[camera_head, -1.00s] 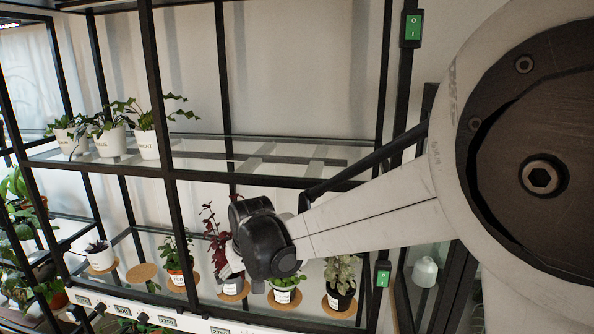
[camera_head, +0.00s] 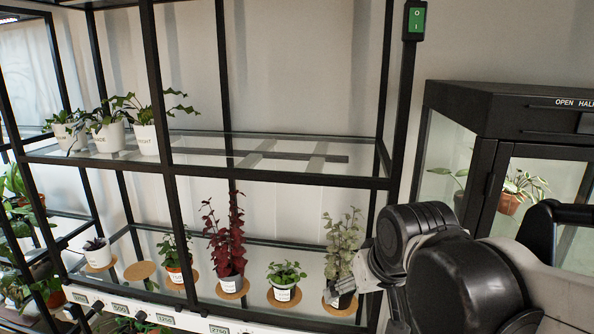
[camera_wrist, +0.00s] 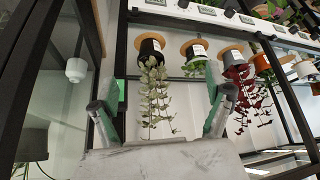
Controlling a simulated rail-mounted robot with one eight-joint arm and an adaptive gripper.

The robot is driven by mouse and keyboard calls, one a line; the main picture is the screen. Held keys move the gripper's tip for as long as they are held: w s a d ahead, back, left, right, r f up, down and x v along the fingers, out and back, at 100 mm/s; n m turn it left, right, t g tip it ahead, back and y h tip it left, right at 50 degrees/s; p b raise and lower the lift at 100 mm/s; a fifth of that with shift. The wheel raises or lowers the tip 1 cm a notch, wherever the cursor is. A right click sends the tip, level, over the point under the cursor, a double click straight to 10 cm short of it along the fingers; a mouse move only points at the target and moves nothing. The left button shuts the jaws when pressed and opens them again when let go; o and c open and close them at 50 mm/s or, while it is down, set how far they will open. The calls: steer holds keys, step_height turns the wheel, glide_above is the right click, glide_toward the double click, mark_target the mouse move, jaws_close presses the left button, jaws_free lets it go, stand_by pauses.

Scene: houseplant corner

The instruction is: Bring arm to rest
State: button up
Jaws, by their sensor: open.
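My gripper (camera_wrist: 162,112) is open and empty in the wrist view, its two green-padded fingers spread apart. Between and beyond the fingers hangs, upside down in that view, a grey-green leafy plant (camera_wrist: 153,90) in a dark pot. In the head view my arm reaches in from the lower right and its bent wrist is in front of the shelf's right end, by the same leafy plant (camera_head: 341,246). The fingertips are hidden or unclear in the head view.
A black-framed shelf (camera_head: 280,180) holds several potted plants on cork mats, including a red-leaved plant (camera_head: 226,240) and a small green one (camera_head: 285,276). White pots (camera_head: 145,138) stand on the upper tier. A dark glass cabinet (camera_head: 495,125) stands at the right.

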steer(key=s+d+f+m+t+h, duration=0.1)
steer(key=s+d+f+m, duration=0.1)
steer(key=s+d, duration=0.6)
steer(key=shift+s+f+b, duration=0.3)
steer(key=shift+s+f, duration=0.3)
steer(key=shift+s, duration=0.6)
steer(key=shift+d, duration=0.1)
